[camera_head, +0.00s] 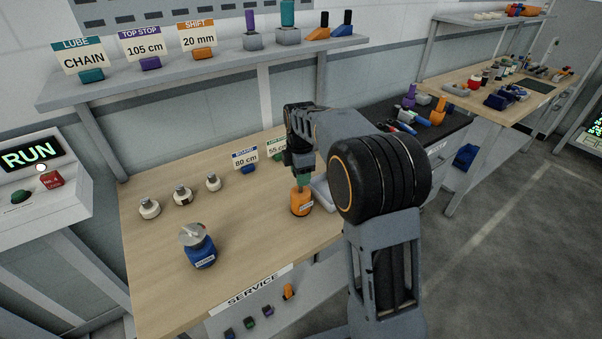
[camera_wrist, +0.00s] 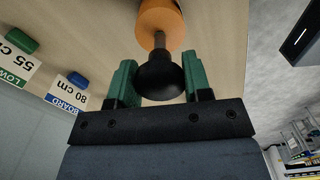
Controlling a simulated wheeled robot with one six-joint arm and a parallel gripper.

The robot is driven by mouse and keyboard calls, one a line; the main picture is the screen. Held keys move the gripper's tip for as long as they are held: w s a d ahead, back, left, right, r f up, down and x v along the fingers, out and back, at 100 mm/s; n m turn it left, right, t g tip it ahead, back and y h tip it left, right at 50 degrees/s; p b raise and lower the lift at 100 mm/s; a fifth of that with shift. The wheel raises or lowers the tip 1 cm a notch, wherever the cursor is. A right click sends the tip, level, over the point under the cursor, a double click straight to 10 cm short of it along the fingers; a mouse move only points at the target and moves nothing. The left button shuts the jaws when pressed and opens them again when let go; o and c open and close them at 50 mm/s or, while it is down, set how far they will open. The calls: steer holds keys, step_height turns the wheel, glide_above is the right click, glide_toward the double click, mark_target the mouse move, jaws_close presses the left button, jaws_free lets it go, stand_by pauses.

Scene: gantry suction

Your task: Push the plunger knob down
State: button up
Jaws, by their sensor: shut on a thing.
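An orange plunger body (camera_head: 301,204) with a pale label stands upright on the wooden service bench. It also shows in the wrist view (camera_wrist: 157,18). A thin stem joins it to a dark round plunger knob (camera_wrist: 160,79). My gripper (camera_head: 303,180) is above the orange body, pointing down. In the wrist view its green fingers (camera_wrist: 160,82) are on both sides of the knob, shut on it. In the head view the knob is hidden by my gripper.
A blue container (camera_head: 201,253) with a silver disc on top stands at the front left. Sign cards (camera_head: 245,157) stand at the bench's back, close to my gripper. A grey shelf (camera_head: 190,66) runs above.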

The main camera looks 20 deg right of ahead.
steer(key=c, duration=0.6)
step_height(320, 180, down, 3)
steer(key=shift+f+b, duration=0.2)
steer(key=shift+b, duration=0.7)
steer(key=shift+s, duration=0.1)
steer(key=o, duration=1.3)
step_height(320, 180, up, 14)
steer(key=shift+f+p, duration=0.1)
steer(key=shift+p, duration=0.4)
